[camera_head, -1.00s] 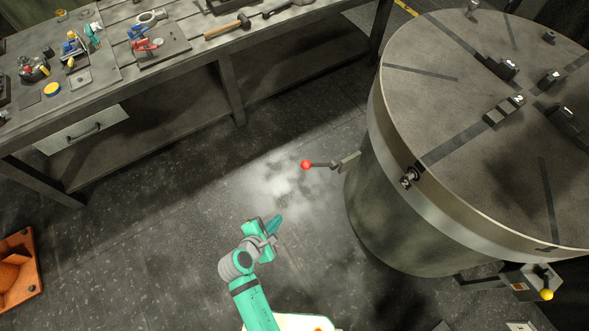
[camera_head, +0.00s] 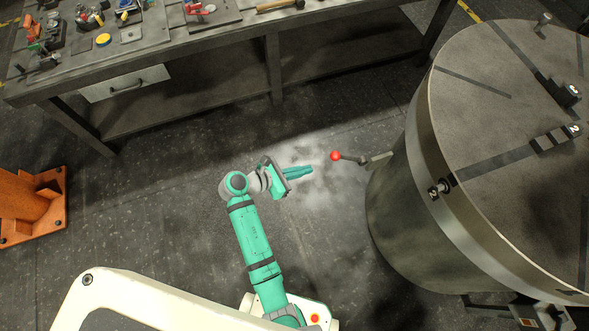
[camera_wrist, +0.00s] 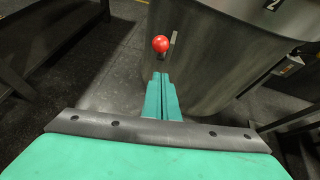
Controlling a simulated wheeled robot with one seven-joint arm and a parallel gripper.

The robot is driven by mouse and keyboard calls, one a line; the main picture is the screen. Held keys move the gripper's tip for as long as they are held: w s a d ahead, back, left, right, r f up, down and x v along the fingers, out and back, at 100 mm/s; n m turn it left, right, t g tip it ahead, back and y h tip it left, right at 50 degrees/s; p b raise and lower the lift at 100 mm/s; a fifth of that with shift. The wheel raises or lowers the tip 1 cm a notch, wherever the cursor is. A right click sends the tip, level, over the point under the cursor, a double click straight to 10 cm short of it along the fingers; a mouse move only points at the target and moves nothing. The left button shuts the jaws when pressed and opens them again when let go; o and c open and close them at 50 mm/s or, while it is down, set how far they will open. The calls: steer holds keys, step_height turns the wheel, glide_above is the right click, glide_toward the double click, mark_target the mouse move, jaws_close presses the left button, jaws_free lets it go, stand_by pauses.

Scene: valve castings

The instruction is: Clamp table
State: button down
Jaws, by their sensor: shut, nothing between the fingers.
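The round table (camera_head: 480,110) is a large grey disc with dark slots on a cylindrical base at the right. A clamp lever with a red ball knob (camera_head: 335,155) sticks out from the left of its base. My gripper (camera_head: 311,170) is shut and empty, its teal fingers pointing right, a short way left of the red knob and apart from it. In the wrist view the shut fingers (camera_wrist: 161,78) point toward the red knob (camera_wrist: 161,43), which appears just beyond the tips. The lever's arm is partly hidden behind the knob there.
A workbench (camera_head: 190,50) with tools and small fixtures runs along the back left. An orange bracket (camera_head: 35,205) stands on the floor at the left. Numbered blocks (camera_head: 556,138) sit on the round table. The floor between bench and table is clear.

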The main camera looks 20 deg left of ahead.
steer(key=w+d+f, duration=0.1)
steer(key=w+d, duration=0.4)
steer(key=shift+w, duration=0.3)
steer(key=shift+d, duration=0.1)
